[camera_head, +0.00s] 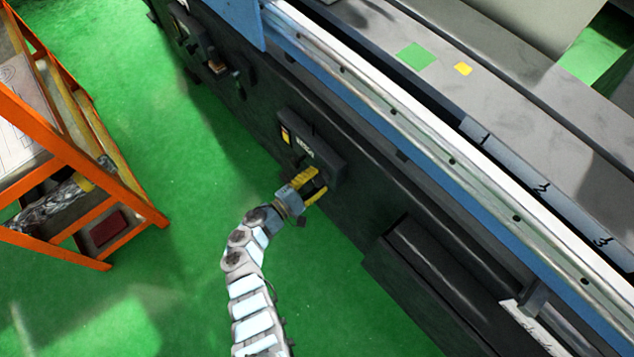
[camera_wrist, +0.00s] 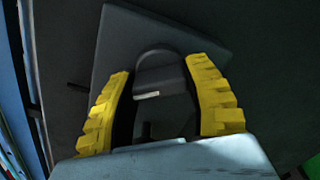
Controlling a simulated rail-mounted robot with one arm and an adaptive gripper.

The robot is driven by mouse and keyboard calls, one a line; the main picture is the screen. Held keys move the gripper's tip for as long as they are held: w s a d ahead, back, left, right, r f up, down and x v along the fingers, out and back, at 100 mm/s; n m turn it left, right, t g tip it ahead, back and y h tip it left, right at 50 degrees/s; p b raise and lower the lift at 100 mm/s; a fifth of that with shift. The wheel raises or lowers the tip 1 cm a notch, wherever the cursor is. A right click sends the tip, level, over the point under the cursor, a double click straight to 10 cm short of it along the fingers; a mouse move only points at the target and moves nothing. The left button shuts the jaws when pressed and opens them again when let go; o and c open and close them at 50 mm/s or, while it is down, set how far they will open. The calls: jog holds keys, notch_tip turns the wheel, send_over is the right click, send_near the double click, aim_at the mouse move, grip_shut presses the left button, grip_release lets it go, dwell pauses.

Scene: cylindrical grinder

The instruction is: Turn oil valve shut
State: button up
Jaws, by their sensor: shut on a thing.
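The oil valve is a dark rounded knob (camera_wrist: 160,73) with a short white mark, on a dark square plate (camera_wrist: 135,28) in the wrist view. In the head view a dark panel (camera_head: 322,153) with a small label and a yellow tag is on the side of the machine. My gripper (camera_head: 317,181) has yellow ridged fingers and reaches this panel from the lower left. In the wrist view the fingers stand on either side of the knob, shut on it. The white mark lies nearly level in that view. The knob is mostly hidden in the head view.
The long dark grinder body (camera_head: 375,215) runs diagonally, with a blue and pale rail (camera_head: 420,150) above. A dark box (camera_head: 440,285) juts out lower right. An orange shelf rack (camera_head: 130,200) stands at left. Green floor (camera_head: 190,265) is clear between.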

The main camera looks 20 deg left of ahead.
jog(key=m+b, duration=0.3)
jog(key=b, duration=0.1)
jog(key=shift+f+m, duration=0.35)
jog(key=shift+m, duration=0.05)
jog(key=m+b, duration=0.1)
jog(key=b, duration=0.1)
jog(key=m+b, duration=0.2)
jog(key=shift+r, duration=0.25)
jog(key=shift+m, duration=0.3)
jog(key=o, duration=1.2)
jog(key=shift+r, duration=0.1)
jog(key=v, duration=1.2)
jog(key=shift+w, duration=0.1)
